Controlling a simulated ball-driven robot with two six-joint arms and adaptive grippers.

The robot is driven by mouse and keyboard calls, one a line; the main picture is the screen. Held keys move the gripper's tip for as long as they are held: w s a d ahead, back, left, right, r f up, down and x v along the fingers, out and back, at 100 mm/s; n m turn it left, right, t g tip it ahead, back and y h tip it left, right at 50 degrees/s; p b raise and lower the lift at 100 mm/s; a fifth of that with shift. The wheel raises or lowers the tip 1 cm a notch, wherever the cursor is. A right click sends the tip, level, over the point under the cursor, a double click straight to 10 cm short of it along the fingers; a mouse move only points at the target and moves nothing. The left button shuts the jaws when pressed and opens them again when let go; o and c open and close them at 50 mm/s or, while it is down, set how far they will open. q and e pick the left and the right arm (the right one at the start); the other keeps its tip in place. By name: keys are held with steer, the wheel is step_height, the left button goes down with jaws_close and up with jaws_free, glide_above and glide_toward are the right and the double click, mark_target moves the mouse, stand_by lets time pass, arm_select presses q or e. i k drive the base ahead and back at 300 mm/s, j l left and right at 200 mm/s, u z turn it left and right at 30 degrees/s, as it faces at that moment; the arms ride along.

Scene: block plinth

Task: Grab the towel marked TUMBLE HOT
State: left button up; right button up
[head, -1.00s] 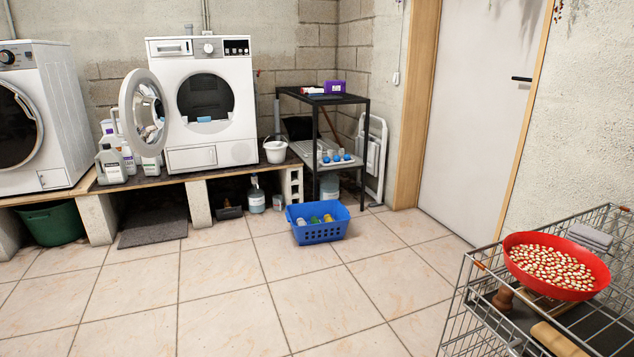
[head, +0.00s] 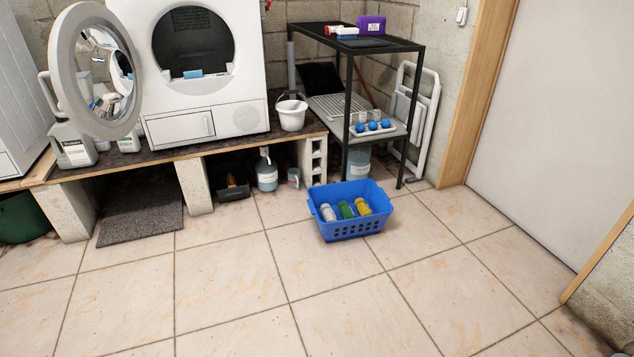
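No towel with a readable TUMBLE HOT marking shows in the head view. A white front-loading machine (head: 227,118) stands on the raised plinth with its round door (head: 62,62) swung open to the left. A small light blue item (head: 193,74) lies at the lower lip of its dark drum opening; I cannot tell what it is. Neither of my grippers is in view.
A blue basket (head: 352,226) with several bottles stands on the floor before a black metal shelf (head: 398,46). A white bucket (head: 291,115) and jugs (head: 72,146) stand on the plinth (head: 165,157). The tiled floor (head: 235,290) in front is clear.

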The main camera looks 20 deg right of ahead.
mark_target(328, 213)
steer(key=i+l+z, duration=0.1)
steer(key=i+z, duration=0.85)
steer(key=i+j+z, duration=0.2)
steer(key=i+z, duration=0.25)
steer(key=i+l+z, duration=0.1)
steer(key=i+z, duration=0.7)
steer(key=i+l+u, duration=0.15)
steer(key=i+u, duration=0.25)
steer(key=i+l+u, duration=0.3)
steer(key=i+u, duration=0.15)
steer(key=i, duration=0.1)
